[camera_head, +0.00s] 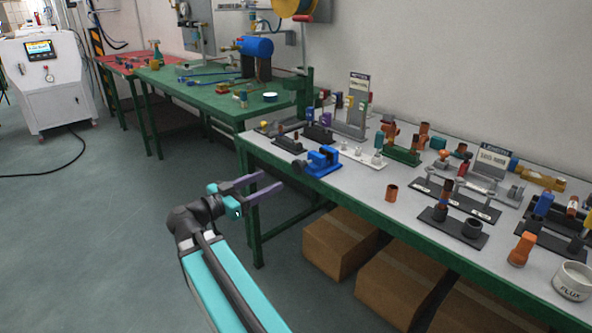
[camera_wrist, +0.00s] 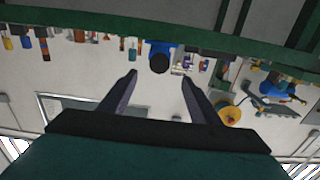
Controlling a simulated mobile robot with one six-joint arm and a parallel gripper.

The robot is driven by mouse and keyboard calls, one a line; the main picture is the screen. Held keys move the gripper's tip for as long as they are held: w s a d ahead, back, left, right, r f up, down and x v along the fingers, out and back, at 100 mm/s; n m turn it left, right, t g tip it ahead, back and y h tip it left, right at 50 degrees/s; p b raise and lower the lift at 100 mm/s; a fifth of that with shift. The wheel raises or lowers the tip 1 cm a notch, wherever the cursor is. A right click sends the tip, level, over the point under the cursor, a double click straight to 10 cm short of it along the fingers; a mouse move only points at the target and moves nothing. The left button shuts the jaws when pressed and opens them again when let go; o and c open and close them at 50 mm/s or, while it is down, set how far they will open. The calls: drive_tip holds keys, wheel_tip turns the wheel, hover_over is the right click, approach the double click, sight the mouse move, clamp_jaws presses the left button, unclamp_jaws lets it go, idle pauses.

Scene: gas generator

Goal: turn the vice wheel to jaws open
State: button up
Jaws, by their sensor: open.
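The blue vice (camera_head: 322,163) stands on the near left part of the grey bench top. Its dark wheel (camera_head: 299,164) is on the vice's left side, facing my gripper. My gripper (camera_head: 271,181) is open and empty, in front of the bench edge and apart from the wheel. The wrist view appears upside down. There the blue vice (camera_wrist: 160,46) and its dark round wheel (camera_wrist: 159,64) lie beyond and between the fingertips of my gripper (camera_wrist: 158,78). The vice's jaw gap is too small to tell.
The bench's green edge (camera_head: 370,214) runs below the vice. A white stand (camera_head: 376,158) and a dark stand (camera_head: 317,136) are close to the vice. An orange cup (camera_head: 392,192) stands to the right. Cardboard boxes (camera_head: 338,243) are underneath.

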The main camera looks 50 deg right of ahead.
sight(296, 169)
drive_tip(key=shift+s+d, duration=0.15)
drive_tip(key=shift+d, duration=2.1)
drive_tip(key=shift+s+d, duration=0.2)
drive_tip(key=shift+d, duration=2.05)
drive_tip(key=shift+s+d, duration=0.15)
drive_tip(key=shift+d, duration=2.1)
drive_tip(key=shift+c, duration=0.4)
